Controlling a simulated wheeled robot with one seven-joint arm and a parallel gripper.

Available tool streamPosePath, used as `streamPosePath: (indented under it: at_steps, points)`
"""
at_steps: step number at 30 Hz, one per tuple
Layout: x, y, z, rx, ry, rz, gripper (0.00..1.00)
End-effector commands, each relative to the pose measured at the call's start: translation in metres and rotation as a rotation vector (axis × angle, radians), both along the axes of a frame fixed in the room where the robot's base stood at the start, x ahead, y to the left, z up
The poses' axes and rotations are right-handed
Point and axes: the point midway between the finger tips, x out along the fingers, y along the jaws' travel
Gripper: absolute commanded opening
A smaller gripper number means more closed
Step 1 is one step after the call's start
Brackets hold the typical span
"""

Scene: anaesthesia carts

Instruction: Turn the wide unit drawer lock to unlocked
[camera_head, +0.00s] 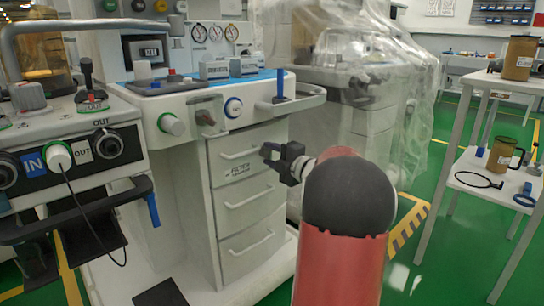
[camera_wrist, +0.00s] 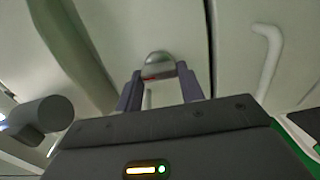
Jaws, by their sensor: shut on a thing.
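A white cart (camera_head: 198,195) with three stacked drawers stands at centre left in the head view. My gripper (camera_head: 265,153) reaches in from the right at its top drawer (camera_head: 226,172). In the wrist view my gripper (camera_wrist: 160,73) is shut on the drawer lock (camera_wrist: 158,64), a small rounded metallic knob with a red mark on its near edge. One finger is on each side of the knob. The lock is hidden behind my gripper in the head view. Which way the lock is turned cannot be told for sure.
A pale drawer handle (camera_wrist: 268,60) is right of the fingers in the wrist view. A plastic-covered machine (camera_head: 365,95) stands behind the cart. A second unit with IN and OUT ports (camera_head: 75,155) is at left. A white shelf table (camera_head: 470,165) is at right, with green floor between.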

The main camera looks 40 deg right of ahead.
Motion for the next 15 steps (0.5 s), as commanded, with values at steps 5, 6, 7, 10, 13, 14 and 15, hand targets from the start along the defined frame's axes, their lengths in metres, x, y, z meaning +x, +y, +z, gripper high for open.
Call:
streamPosePath:
  at_steps: [5, 6, 7, 10, 13, 14, 15]
  points:
    - [-0.0002, -0.001, -0.0008, -0.048, -0.003, -0.003, 0.15]
    - [-0.0001, -0.0009, -0.0007, -0.054, -0.003, -0.003, 0.15]
    - [-0.0001, -0.0009, -0.0007, -0.058, -0.003, -0.003, 0.15]
    - [-0.0001, -0.001, -0.0008, -0.067, -0.004, -0.003, 0.15]
    - [-0.0002, -0.0011, -0.0008, -0.07, -0.004, -0.003, 0.15]
    - [-0.0002, -0.0011, -0.0008, -0.07, -0.004, -0.003, 0.15]
    - [-0.0002, -0.0011, -0.0007, -0.07, -0.004, -0.003, 0.15]
